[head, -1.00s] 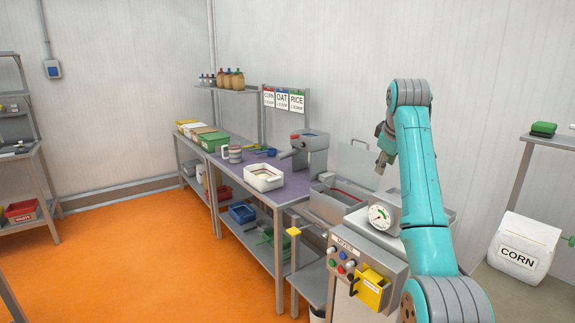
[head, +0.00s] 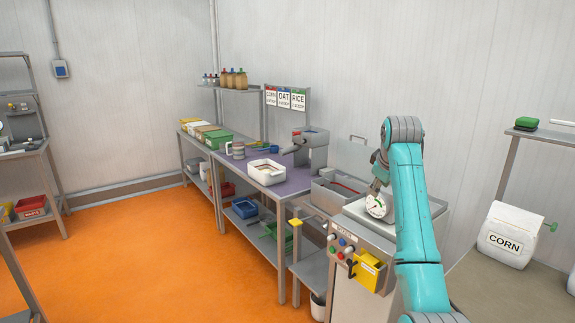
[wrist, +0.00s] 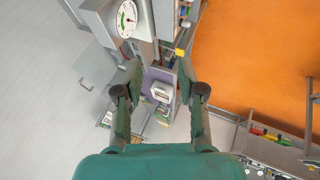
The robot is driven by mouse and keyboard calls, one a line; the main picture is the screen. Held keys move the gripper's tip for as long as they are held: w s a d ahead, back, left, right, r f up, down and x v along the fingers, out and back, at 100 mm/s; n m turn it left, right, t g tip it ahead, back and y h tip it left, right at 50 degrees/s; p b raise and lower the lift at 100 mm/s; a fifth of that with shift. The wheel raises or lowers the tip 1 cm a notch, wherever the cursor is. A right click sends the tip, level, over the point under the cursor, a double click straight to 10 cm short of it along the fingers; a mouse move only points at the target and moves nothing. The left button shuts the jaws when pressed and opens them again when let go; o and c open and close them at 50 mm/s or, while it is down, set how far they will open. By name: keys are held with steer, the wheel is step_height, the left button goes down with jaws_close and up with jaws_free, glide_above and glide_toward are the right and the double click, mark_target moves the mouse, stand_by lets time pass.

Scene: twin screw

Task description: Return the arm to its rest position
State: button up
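My gripper (head: 378,176) hangs at the end of my raised teal arm in the head view, in front of the machine with the round dial and partly hidden by the arm. In the wrist view my gripper (wrist: 160,66) has its two dark fingers spread wide, with nothing between them. The bench and a white tray (wrist: 160,90) show far off through the gap.
The machine with the dial (head: 377,205) stands beside my arm. A purple-topped bench (head: 292,184) holds a white tray (head: 266,178). A CORN sack (head: 504,236) sits at the right. Orange floor (head: 140,250) is clear at the left.

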steer(key=s+a+f+m+t, duration=0.1)
steer(key=s+f, duration=0.3)
steer(key=f, duration=1.1)
steer(key=s+a+f+m+t, duration=0.1)
steer(key=s+f, duration=0.2)
steer(key=f, duration=1.2)
steer(key=s+a+f+m+t, duration=0.2)
steer(key=s+a+f, duration=0.1)
steer(key=s+f, duration=1.55)
steer(key=s+a+r+m+t, duration=0.2)
steer(key=s, duration=2.7)
steer(key=s+r+m+t+y, duration=0.1)
steer(key=s+r, duration=1.5)
steer(key=s, duration=0.2)
steer(key=shift+s+a+r+m+t, duration=0.15)
steer(key=shift+a+r+m+t, duration=0.1)
steer(key=shift+a+m+t, duration=0.2)
